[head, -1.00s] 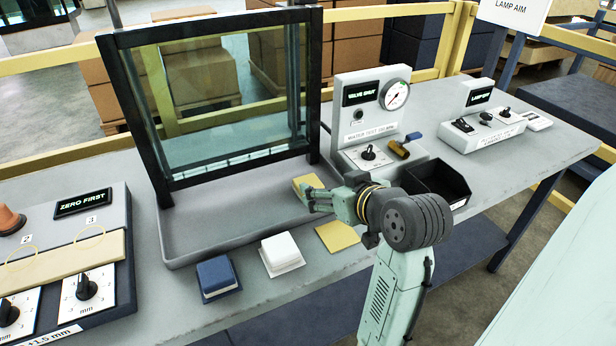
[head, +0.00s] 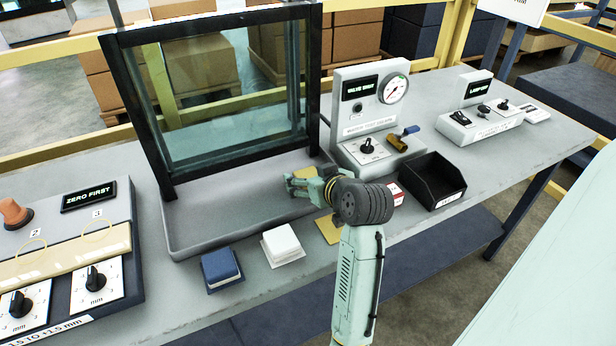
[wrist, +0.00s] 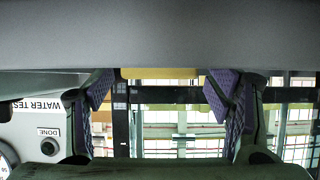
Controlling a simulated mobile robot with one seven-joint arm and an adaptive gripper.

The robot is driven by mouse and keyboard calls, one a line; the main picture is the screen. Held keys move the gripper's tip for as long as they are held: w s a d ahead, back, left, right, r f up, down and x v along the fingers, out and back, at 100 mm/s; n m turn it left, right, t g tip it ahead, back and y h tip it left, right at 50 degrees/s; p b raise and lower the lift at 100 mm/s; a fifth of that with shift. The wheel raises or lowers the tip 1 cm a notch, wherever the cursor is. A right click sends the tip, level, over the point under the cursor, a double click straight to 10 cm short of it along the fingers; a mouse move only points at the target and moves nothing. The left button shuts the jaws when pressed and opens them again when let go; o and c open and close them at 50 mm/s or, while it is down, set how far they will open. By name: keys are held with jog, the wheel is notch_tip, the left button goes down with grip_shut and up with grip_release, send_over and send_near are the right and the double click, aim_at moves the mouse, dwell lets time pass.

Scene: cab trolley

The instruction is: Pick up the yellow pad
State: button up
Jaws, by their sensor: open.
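The yellow pad (head: 305,172) lies in the grey tray (head: 190,238) in front of the glass pane, partly hidden behind my gripper (head: 291,184) in the head view. In the wrist view, which is upside down, the pad (wrist: 160,73) is a thin yellow strip against the grey surface. My gripper (wrist: 160,92) is open there, with its purple finger pads apart and the strip showing in the gap between them. I cannot tell whether the fingers touch the pad.
A blue pad (head: 220,268) and a white pad (head: 283,243) sit on the bench front beside a flat yellow square (head: 328,229). The framed glass (head: 225,100) stands behind the tray. A black bin (head: 432,182) and a valve panel (head: 368,115) stand to the right.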

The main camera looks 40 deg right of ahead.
jog(key=c, duration=1.3)
